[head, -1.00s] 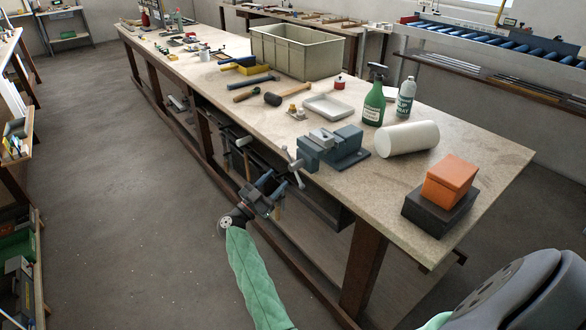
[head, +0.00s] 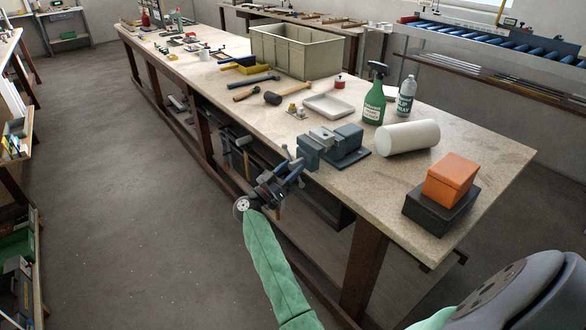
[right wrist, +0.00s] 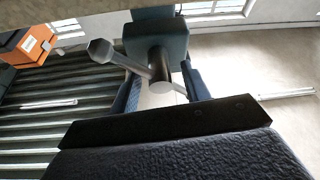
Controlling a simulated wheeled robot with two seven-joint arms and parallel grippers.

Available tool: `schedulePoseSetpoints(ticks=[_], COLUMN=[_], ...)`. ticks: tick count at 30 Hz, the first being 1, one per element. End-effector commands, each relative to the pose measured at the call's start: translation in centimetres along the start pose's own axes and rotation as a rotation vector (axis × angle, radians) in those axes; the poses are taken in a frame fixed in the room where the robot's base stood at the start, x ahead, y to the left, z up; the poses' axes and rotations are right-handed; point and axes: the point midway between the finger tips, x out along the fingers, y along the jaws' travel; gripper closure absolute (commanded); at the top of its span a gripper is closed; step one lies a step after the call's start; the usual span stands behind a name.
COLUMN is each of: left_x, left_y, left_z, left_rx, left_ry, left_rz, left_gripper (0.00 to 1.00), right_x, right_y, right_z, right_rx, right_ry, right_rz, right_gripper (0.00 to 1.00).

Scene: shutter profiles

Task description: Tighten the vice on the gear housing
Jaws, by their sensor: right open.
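The blue-grey vice (head: 345,140) is mounted at the front edge of the long workbench. A light grey metal part (head: 323,135), likely the gear housing, sits between its jaws. My right gripper (head: 291,172) is open at the vice's screw end, in front of the bench edge, and largely covers the handle in the head view. In the right wrist view, the round screw head (right wrist: 160,52) and grey handle bar (right wrist: 118,58) lie between the spread blue fingers of my gripper (right wrist: 163,90). Whether a finger touches the bar cannot be told. My left gripper is out of view.
An orange box (head: 450,178) rests on a dark box (head: 438,210) at right. A mallet (head: 262,97) lies farther back. Floor left of the bench is clear.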

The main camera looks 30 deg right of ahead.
Motion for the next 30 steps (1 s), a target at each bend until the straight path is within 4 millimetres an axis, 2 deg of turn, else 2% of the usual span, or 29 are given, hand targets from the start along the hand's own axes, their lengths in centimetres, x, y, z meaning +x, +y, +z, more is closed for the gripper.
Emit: schedulePoseSetpoints(ticks=[4,13,20,30], left_x=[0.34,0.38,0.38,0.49], left_y=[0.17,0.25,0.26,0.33], left_z=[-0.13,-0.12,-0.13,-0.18], left_rx=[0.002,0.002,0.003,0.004], left_ry=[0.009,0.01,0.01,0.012], left_rz=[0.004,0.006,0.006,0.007], left_gripper=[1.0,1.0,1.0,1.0], right_x=[0.95,1.13,1.11,1.3], right_y=[0.0,0.0,-0.01,0.0], right_z=[-0.03,-0.05,-0.03,0.16], right_rx=[0.0,0.0,0.0,0.007], right_ry=[0.001,0.0,0.0,0.0], right_rz=[0.001,0.0,0.0,0.003], right_gripper=[0.53,0.53,0.98,1.0])
